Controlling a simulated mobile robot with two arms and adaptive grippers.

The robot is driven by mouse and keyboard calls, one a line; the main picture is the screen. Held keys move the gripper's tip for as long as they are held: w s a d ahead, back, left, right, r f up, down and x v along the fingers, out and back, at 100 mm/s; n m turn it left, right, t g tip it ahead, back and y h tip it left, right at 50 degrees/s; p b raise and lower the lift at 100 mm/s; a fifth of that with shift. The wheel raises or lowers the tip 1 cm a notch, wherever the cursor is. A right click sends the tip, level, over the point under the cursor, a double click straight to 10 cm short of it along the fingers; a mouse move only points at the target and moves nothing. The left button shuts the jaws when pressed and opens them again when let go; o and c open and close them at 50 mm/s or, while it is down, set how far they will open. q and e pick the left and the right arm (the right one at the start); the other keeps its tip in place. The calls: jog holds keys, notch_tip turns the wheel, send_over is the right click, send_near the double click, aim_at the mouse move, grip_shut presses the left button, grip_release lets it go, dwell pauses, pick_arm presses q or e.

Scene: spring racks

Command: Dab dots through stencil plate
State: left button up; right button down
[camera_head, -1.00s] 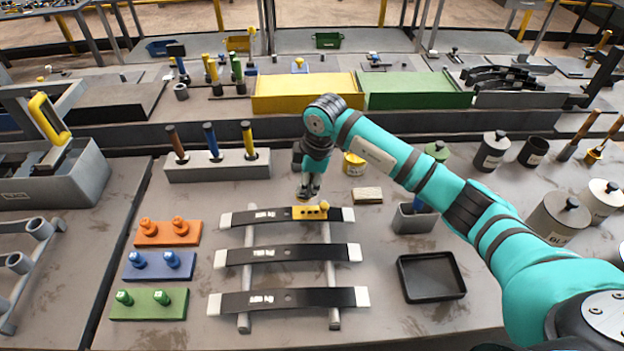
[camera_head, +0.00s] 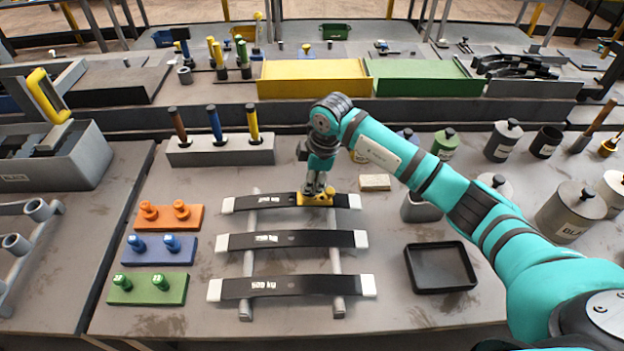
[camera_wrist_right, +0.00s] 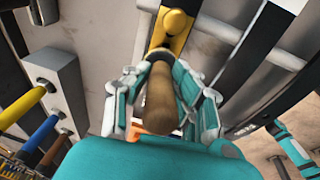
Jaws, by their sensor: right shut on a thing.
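The yellow stencil plate (camera_head: 316,200) lies across the farthest of three dark spring leaves (camera_head: 272,202), right of its middle. It also shows in the wrist view (camera_wrist_right: 168,40), with its round knob. My right gripper (camera_head: 319,185) is directly over the plate, pointing down. It is shut on a brown wooden-handled dabber (camera_wrist_right: 160,98), which is upright between the fingers. The dabber's lower tip is hidden, so I cannot tell whether it touches the plate. The middle leaf (camera_head: 270,241) and nearest leaf (camera_head: 305,287) carry white lettering. My left gripper is out of view.
A grey holder (camera_head: 190,155) with brown, blue and yellow handles stands behind the leaves. A tan block (camera_head: 374,183) and a black tray (camera_head: 408,272) are to the right. Orange (camera_head: 155,222), blue (camera_head: 140,257) and green (camera_head: 173,292) peg blocks are at left. Pots stand at right.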

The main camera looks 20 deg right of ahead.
jog(key=shift+f+b, duration=0.35)
jog(key=shift+f, duration=0.3)
dwell(0.6)
dwell(1.0)
jog(key=shift+r+p, duration=2.8)
jog(key=shift+r, duration=0.75)
jog(key=shift+f, duration=0.1)
